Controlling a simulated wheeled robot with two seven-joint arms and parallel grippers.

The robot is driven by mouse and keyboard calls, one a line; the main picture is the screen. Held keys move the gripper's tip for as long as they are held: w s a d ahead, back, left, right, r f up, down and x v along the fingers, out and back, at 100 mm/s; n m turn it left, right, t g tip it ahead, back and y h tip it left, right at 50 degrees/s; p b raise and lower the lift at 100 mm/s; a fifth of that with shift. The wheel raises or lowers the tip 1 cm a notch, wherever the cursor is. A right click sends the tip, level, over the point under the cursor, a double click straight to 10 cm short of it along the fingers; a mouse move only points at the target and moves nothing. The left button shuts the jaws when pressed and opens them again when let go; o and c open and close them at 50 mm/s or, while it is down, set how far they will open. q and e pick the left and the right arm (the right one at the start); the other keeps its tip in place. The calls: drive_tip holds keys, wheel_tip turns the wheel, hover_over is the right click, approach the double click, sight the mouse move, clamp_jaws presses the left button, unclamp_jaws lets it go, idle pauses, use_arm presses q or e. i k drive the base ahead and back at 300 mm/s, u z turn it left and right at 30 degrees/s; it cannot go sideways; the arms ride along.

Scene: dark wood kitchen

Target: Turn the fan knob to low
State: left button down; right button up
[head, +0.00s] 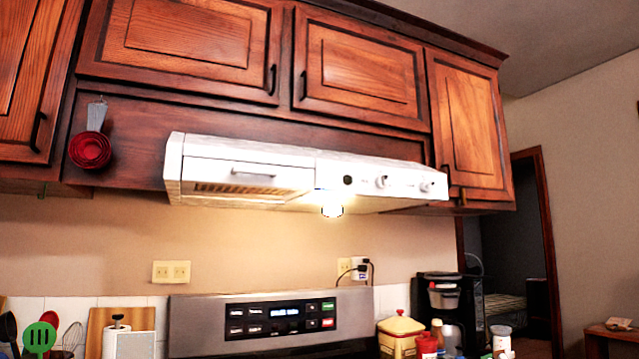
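The white range hood (250,160) hangs under the dark wood cabinets in the middle of the head view. On the right part of its front panel are a small black round control (348,180), a white knob (382,182) and another white knob (427,187) farther right. The labels are too small to read, so I cannot tell which knob is the fan knob or how it is set. A lit bulb (332,207) glows under the hood. Neither of my grippers is in view.
The wood cabinets (360,75) sit directly above the hood. Below are the stove's control panel (270,318), a coffee maker (443,295), a yellow canister (400,332) and utensils at left. Red measuring cups (90,150) hang left of the hood. The space before the hood looks clear.

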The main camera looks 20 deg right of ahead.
sight(381, 182)
drive_tip(key=k, duration=0.6)
drive_tip(key=z, duration=0.7)
drive_tip(key=i, duration=1.05)
drive_tip(key=u, duration=0.6)
